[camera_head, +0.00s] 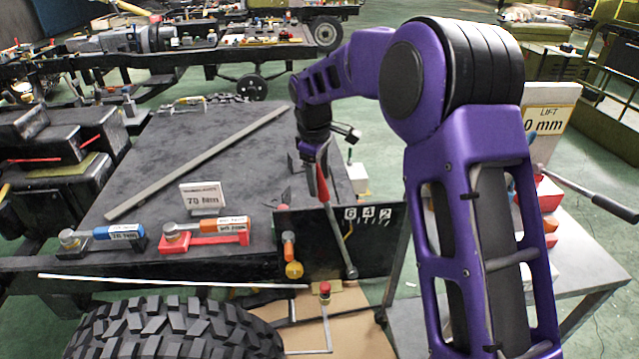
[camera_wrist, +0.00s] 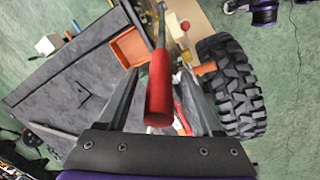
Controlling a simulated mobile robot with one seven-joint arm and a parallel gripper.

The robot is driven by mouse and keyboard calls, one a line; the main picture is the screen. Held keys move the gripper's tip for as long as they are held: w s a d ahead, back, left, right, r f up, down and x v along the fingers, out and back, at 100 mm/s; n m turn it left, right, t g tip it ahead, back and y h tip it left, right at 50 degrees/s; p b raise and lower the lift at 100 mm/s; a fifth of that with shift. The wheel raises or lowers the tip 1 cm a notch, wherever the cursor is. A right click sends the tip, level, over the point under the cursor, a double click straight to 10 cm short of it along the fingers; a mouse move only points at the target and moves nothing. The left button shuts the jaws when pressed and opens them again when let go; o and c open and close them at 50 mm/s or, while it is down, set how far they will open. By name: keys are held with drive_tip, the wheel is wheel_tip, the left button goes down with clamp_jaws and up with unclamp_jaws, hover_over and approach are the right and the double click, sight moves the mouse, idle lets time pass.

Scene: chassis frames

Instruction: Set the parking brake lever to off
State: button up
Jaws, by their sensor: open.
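The lever is a grey rod with a red handle (camera_head: 322,184), standing tilted in front of a dark panel (camera_head: 318,256) marked "642". The rod leans so its lower end sits to the right of the handle. In the wrist view the red handle (camera_wrist: 160,92) points toward the camera between my two fingers. My gripper (camera_head: 314,165) is at the upper end of the handle. In the wrist view my gripper (camera_wrist: 160,80) is open, with a finger on each side of the handle and visible gaps. The panel hides part of the lever's surroundings.
A large tire (camera_head: 175,330) lies at the front left. The dark bench (camera_head: 150,170) holds a long metal bar (camera_head: 200,162), a "70 Nm" sign (camera_head: 204,197) and torque tools. A grey table (camera_head: 590,270) stands at right.

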drive_tip(key=shift+w+f, duration=0.1)
drive_tip(key=shift+f, duration=0.7)
clamp_jaws()
idle(0.9)
